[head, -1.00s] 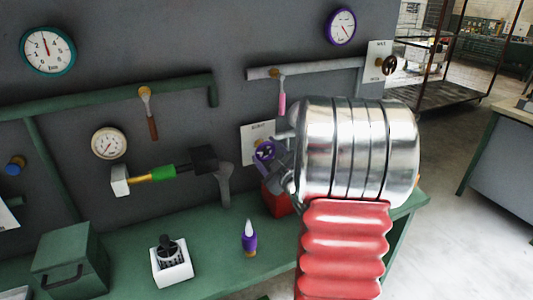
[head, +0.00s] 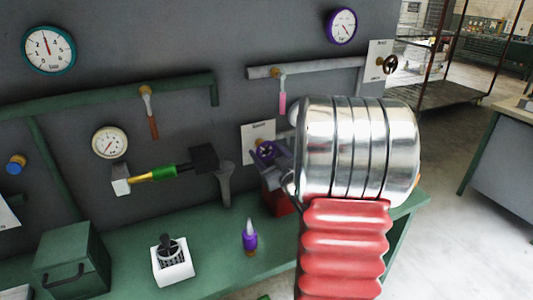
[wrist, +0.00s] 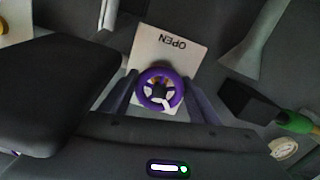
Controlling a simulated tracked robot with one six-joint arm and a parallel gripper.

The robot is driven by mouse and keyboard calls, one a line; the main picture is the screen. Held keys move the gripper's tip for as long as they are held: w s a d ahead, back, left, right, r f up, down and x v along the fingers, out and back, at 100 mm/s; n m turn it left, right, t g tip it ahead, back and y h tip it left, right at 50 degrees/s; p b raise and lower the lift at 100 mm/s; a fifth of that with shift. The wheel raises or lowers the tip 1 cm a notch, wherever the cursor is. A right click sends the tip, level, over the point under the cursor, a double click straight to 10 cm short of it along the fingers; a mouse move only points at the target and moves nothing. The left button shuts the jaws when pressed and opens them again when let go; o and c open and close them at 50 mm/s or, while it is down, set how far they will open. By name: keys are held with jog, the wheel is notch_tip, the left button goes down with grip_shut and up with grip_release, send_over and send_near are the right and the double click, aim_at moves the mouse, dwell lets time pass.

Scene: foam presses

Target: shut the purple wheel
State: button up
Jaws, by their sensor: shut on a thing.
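The purple wheel (head: 265,150) is on the wall in front of a white plate (head: 252,131).
A red box (head: 281,200) stands on the green bench (head: 215,235) below the wheel. A purple bottle (head: 250,238) stands in front. A black wheel (head: 390,64) is on the wall at upper right.

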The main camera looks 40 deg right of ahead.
jog(key=shift+s+f, duration=0.1)
jog(key=shift+f, duration=0.3)
jog(key=o, duration=1.1)
jog(key=shift+r, duration=0.25)
jog(key=shift+c, duration=0.2)
